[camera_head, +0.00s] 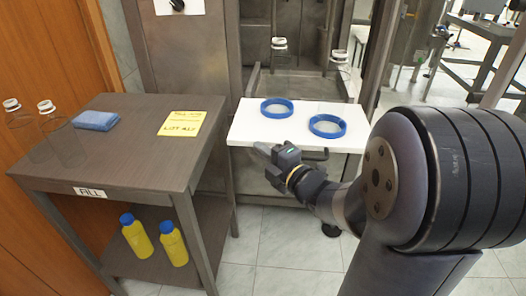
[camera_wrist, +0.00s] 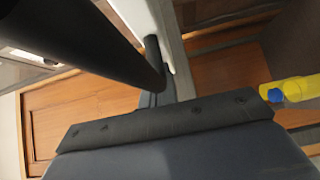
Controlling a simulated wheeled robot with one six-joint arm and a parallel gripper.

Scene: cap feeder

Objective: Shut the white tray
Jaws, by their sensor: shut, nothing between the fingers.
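The white tray (camera_head: 296,138) is a flat slab standing out from the front of the grey machine. Two blue rings (camera_head: 277,108) (camera_head: 327,126) lie on it. A dark handle (camera_head: 316,156) shows under its front edge, partly behind my gripper. My gripper (camera_head: 262,150) is shut and empty at the tray's front edge, left of the handle's visible part. I cannot tell whether it touches the tray. The wrist view shows a dark bar and a pale strip up close, and I cannot make out the fingertips there.
A dark side table (camera_head: 120,150) stands left, with two clear bottles, a blue cloth (camera_head: 95,120) and a yellow note (camera_head: 182,123) on top. Two yellow bottles (camera_head: 137,236) (camera_head: 173,243) stand on its lower shelf. Clear bottles stand inside the machine behind the tray. Tiled floor in front is free.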

